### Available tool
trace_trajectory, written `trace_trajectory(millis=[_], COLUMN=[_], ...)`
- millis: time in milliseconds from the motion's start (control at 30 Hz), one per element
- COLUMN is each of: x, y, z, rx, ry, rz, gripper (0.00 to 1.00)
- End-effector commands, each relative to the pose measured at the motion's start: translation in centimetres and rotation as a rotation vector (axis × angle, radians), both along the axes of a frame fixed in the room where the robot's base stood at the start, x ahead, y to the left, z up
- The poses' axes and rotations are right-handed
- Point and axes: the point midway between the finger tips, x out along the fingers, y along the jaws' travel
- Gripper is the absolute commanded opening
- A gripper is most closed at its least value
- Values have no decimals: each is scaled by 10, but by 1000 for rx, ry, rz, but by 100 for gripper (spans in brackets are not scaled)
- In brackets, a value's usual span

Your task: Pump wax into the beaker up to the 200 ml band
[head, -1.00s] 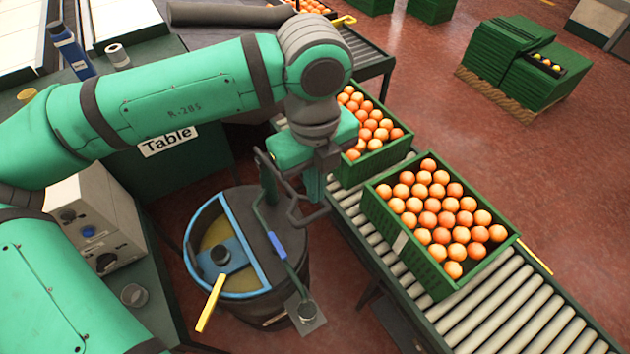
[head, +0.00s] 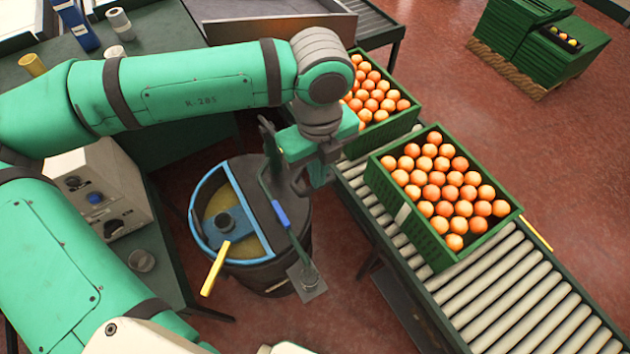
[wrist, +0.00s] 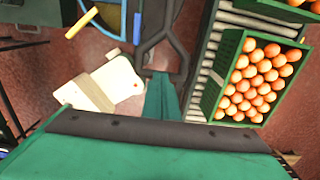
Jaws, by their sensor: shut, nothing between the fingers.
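The round dark drum (head: 290,240) stands between the table and the conveyor. Its blue-rimmed half opening shows yellowish wax (head: 216,203). A pump lever with a blue grip (head: 281,214) rises over its dark lid. A small clear beaker (head: 309,277) stands on a grey plate at the drum's front right. Its fill level and band are too small to read. My gripper (head: 300,187) is over the lid's back right, close to the pump; I cannot tell whether they touch. In the wrist view its dark fingers (wrist: 162,40) are shut and empty.
A yellow handle (head: 215,269) sticks out from the drum's front. A clear cup (head: 142,260) and a control box (head: 105,190) are on the table at left. Orange crates (head: 425,235) line the roller conveyor (head: 520,310) at right.

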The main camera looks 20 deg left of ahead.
Motion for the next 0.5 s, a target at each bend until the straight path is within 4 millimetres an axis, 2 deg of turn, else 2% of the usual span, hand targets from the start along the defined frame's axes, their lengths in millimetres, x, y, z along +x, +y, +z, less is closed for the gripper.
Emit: trace_trajectory(millis=[233,500], x=[0,0], y=[0,0], z=[-5,-37], rx=[-2,-2], ry=[1,3], rz=[-1,0], gripper=[0,0])
